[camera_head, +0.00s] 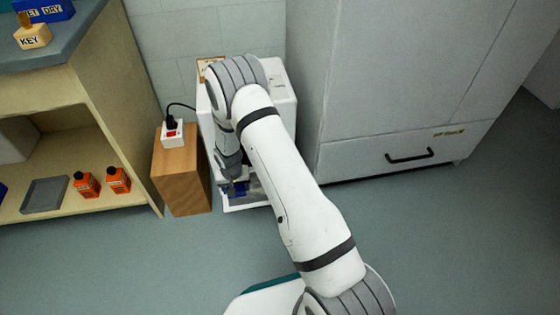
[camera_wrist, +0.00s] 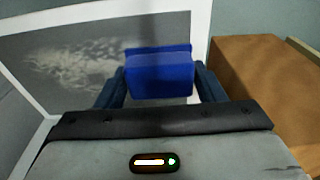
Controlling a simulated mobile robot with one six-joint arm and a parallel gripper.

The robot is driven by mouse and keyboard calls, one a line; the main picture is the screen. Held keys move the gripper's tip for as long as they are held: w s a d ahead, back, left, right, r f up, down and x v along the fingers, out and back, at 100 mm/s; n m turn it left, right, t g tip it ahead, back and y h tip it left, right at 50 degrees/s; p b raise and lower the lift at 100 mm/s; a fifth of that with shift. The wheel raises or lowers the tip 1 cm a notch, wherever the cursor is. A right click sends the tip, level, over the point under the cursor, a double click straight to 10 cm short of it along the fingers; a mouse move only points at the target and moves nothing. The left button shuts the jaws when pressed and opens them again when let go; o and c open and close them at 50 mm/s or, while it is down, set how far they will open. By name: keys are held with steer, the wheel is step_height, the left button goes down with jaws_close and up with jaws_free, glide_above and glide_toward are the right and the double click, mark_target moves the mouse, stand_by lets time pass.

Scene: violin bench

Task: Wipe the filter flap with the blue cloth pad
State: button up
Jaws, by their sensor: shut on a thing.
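My gripper (camera_wrist: 158,86) is shut on the blue cloth pad (camera_wrist: 160,72), which sits between its two dark fingers in the wrist view. The pad also shows as a small blue patch (camera_head: 239,188) in the head view, low at the front of a white appliance (camera_head: 282,88). In the wrist view, a grey panel with a pale smudged patch, likely the filter flap (camera_wrist: 60,62), stands in a white frame behind and left of the pad. I cannot tell whether the pad touches it. My arm hides most of the appliance front in the head view.
A wooden block (camera_head: 183,178) with a white power socket (camera_head: 173,134) stands close left of the appliance. A shelf unit (camera_head: 115,118) with two orange bottles is further left. A grey cabinet (camera_head: 400,90) stands right. The floor in front is clear.

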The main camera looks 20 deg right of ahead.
steer(key=shift+w+a, duration=0.1)
steer(key=shift+a, duration=0.3)
steer(key=shift+d+r+p, duration=0.1)
steer(key=shift+r+p, duration=2.15)
steer(key=shift+r, duration=1.65)
